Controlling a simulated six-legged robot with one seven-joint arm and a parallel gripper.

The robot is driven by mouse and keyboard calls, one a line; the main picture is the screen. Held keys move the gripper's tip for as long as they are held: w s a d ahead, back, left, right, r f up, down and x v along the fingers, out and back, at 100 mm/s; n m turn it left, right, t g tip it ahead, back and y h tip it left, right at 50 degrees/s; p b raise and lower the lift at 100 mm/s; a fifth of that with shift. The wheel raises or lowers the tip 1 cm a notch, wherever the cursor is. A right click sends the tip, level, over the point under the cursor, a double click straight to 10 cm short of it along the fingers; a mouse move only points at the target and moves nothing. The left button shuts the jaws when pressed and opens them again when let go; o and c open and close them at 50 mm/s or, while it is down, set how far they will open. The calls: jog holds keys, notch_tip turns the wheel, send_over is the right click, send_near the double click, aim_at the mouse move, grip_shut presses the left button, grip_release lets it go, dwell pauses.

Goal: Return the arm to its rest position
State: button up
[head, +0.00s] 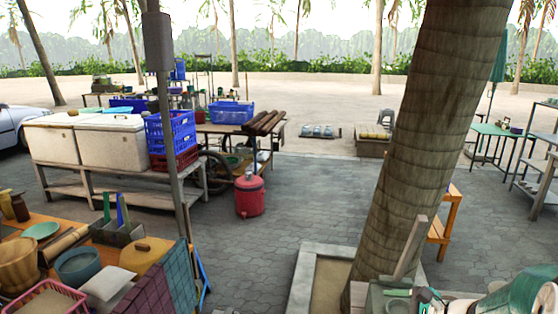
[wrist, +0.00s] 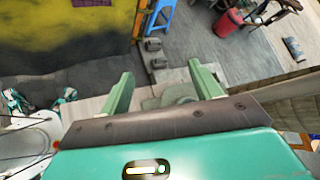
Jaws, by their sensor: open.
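My gripper (wrist: 162,82) is in the wrist view, its two green fingers spread wide apart. Nothing is seen held between them. A greyish rounded shape (wrist: 172,97) lies below and between the fingers; I cannot tell what it is. In the head view, green and white parts of my arm show at the bottom right corner, in front of the palm trunk. A grey upright piece (head: 411,248) stands near them, beside the trunk. The lower part of this area is cut off by the frame edge.
A thick palm trunk (head: 425,130) rises from a stone-edged planter (head: 304,272). A cluttered orange table (head: 15,228) is at lower left, with a dark pole (head: 165,120) behind it. A red cooler (head: 249,195) stands on the pavement. Open paving (head: 325,195) lies between.

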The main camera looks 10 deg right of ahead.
jog(key=s+a+r+n+g+h, duration=0.1)
jog(key=s+a+r+n+g, duration=0.25)
jog(key=a+n, duration=0.2)
jog(key=s+a+r+n+g+h, duration=0.1)
jog(key=s+a+r+n+g, duration=0.1)
jog(key=s+a+n, duration=0.4)
jog(key=s+a+r+n+t+h, duration=0.2)
jog(key=s+a+r+n+h, duration=0.2)
jog(key=n, duration=0.5)
notch_tip(320, 180, up, 2)
jog(key=s+h, duration=0.1)
jog(key=s, duration=0.1)
jog(key=shift+s+a+h, duration=0.15)
jog(key=shift+s+h, duration=0.2)
jog(key=shift+h, duration=0.05)
dwell(0.3)
